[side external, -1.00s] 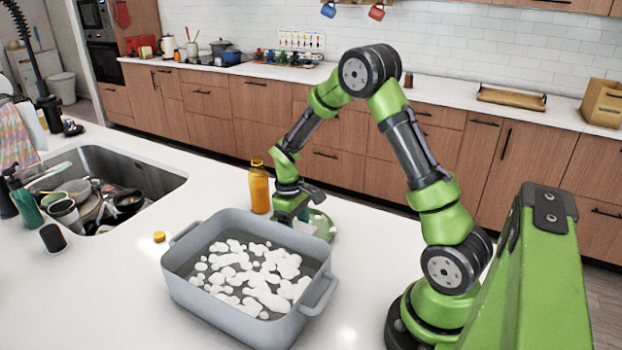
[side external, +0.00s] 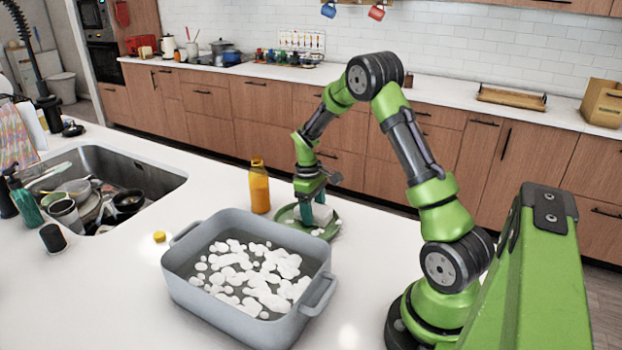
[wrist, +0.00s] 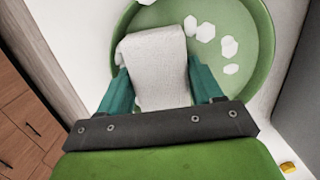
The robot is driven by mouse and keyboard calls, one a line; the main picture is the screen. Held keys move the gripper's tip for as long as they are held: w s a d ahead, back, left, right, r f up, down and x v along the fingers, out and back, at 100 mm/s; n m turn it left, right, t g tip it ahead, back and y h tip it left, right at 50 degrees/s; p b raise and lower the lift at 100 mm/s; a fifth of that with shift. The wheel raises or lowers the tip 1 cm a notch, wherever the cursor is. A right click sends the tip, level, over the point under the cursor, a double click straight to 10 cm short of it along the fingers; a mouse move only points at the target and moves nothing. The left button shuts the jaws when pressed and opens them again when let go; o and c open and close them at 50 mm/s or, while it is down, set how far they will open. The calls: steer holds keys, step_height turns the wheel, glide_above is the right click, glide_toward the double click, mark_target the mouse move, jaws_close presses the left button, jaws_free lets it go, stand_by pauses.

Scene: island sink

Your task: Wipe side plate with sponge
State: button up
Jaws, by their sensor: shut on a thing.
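A green side plate (side external: 286,214) lies on the white counter behind the grey tub; it also shows in the wrist view (wrist: 256,72). My gripper (side external: 313,212) is over the plate, pointing down. In the wrist view, its teal fingers (wrist: 158,72) are shut on a whitish sponge (wrist: 156,60). The sponge is over the left part of the plate; I cannot tell for sure whether it touches the surface. Several white foam flecks (wrist: 205,32) lie on the plate, mostly right of the sponge.
The grey tub (side external: 215,296) of foamy water stands just in front of the plate. An orange bottle (side external: 259,190) stands left of it. A yellow cap (side external: 159,237) lies left of the tub. A sink (side external: 160,182) full of dishes is farther left.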

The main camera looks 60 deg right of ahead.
steer(key=shift+a, duration=4.95)
step_height(320, 180, up, 10)
steer(key=shift+f, duration=0.15)
